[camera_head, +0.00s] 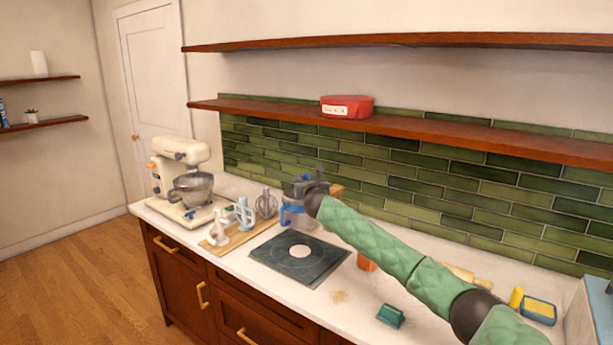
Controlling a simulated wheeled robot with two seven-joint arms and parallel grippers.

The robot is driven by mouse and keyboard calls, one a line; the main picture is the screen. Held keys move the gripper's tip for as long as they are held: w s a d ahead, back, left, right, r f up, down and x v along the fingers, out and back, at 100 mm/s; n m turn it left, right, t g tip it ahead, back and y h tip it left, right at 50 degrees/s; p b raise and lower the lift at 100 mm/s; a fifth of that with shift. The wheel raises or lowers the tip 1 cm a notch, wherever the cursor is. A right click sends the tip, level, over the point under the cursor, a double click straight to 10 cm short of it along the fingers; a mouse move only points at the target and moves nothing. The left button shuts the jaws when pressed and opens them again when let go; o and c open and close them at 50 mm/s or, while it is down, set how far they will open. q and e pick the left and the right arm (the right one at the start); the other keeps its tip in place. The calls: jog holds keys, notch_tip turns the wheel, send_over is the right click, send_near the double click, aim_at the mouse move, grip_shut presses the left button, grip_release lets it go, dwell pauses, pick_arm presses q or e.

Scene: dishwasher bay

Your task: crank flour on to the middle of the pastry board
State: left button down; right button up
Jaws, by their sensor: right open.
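The dark square pastry board (273,264) lies flat on the white counter, with a pale round patch in its middle. I cannot tell if the patch is flour or a marking. A greyish canister with a blue handle (289,211), possibly the flour sifter, stands at the board's back edge. My right gripper (304,186) is open at the top of this canister and hides part of it. I cannot tell if the fingers touch it or where its crank is. My left gripper is not in view.
A cream stand mixer (180,166) and a wooden board with mixer attachments (242,216) are at left. An orange object (366,262) is partly behind my right arm. A teal block (391,316), a rolling pin (462,273) and a sponge dish (539,311) are at right.

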aim_at(306, 177)
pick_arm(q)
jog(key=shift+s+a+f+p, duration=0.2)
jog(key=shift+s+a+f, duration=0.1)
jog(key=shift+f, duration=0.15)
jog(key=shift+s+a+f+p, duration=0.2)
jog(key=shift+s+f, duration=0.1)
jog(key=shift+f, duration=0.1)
pick_arm(e)
jog(key=shift+w+a, duration=0.15)
jog(key=shift+w, duration=0.75)
jog(key=shift+w+a, duration=0.15)
jog(key=shift+w, duration=0.7)
jog(key=shift+f, duration=0.15)
jog(key=shift+c, duration=0.2)
jog(key=c, duration=0.9)
